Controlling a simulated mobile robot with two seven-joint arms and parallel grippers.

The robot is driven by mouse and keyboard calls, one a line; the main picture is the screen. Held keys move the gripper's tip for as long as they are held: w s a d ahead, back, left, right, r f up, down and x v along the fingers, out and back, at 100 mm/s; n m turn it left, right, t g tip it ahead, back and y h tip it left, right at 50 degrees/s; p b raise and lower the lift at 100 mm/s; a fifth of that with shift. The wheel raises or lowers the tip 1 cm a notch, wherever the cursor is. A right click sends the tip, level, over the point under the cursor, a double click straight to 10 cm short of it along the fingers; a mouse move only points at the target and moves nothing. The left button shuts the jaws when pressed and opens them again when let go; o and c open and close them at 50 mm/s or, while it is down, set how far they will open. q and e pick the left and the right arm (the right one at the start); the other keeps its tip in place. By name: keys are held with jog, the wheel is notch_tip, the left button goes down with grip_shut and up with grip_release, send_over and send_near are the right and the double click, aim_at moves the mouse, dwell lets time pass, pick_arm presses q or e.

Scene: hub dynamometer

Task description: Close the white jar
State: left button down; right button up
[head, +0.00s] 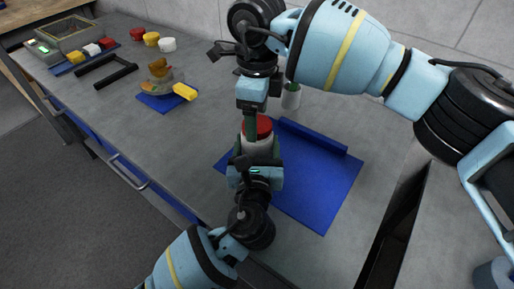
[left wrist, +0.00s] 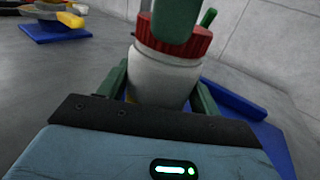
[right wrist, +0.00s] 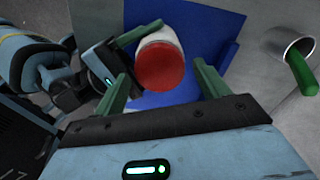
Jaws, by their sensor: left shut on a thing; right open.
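The white jar (head: 261,143) stands on a blue mat (head: 325,185) with a red lid (head: 264,124) on its top; I cannot tell whether the lid is tight. My left gripper (head: 258,152) is shut around the jar's white body from the front. The left wrist view shows the body (left wrist: 160,82) between its green fingers, below the ribbed red lid (left wrist: 202,42). My right gripper (right wrist: 160,74) is open above the jar. In the right wrist view its fingers are on either side of the lid (right wrist: 160,70), with visible gaps. In the head view it partly hides the jar.
A grey cup (head: 291,97) with a green item in it stands behind the jar. A blue raised strip (head: 313,135) edges the mat. To the left are a small blue mat with a yellow-handled item (head: 185,91), a black handle-like frame (head: 102,71) and several coloured caps.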

jog(key=shift+f, duration=0.55)
jog(key=c, duration=1)
jog(key=shift+m, duration=0.8)
jog(key=o, duration=1.2)
jog(key=shift+c, duration=0.2)
jog(key=shift+r, duration=0.1)
notch_tip(320, 180, up, 12)
pick_arm(q)
jog(key=shift+c, duration=1.2)
grip_release()
